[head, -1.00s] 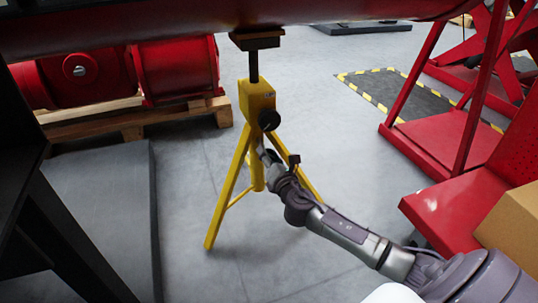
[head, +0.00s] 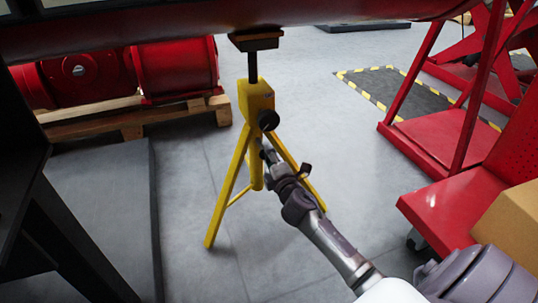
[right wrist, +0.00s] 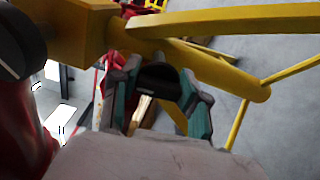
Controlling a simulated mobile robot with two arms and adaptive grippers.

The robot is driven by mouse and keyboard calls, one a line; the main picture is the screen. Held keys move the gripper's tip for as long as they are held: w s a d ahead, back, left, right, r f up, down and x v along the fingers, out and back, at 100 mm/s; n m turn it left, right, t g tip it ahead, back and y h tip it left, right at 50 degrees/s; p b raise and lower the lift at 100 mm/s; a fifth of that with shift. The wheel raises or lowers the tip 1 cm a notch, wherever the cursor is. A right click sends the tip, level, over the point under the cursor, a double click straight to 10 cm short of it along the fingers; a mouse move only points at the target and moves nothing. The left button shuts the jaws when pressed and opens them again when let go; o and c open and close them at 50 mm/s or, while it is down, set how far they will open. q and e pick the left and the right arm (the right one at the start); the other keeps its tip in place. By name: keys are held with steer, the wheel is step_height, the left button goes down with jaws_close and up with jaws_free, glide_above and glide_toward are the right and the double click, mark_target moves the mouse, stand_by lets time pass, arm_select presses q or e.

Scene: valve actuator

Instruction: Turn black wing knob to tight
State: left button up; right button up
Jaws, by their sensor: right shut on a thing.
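A yellow tripod stand (head: 257,100) stands upright on the grey floor, its top plate under a large red pipe. A large round black knob (head: 267,120) sits on its head; a black round part also shows at the left edge of the right wrist view (right wrist: 14,42). My right gripper (head: 267,150) reaches the stand just below that knob. In the right wrist view its teal fingers (right wrist: 158,82) are shut on a black wing knob (right wrist: 158,76) at the yellow post. In the head view the gripper hides this wing knob. My left gripper is not in view.
The red pipe (head: 180,28) spans the top. Red machinery on a wooden pallet (head: 135,122) stands behind at left. A red frame (head: 450,135) and a cardboard box (head: 510,222) are at right. The stand's legs spread close to my right arm. Floor between is clear.

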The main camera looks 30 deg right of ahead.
steer(key=shift+f+m, duration=0.1)
steer(key=shift+m, duration=0.3)
steer(key=o, duration=1.2)
steer(key=shift+c, duration=0.2)
steer(key=v, duration=1.2)
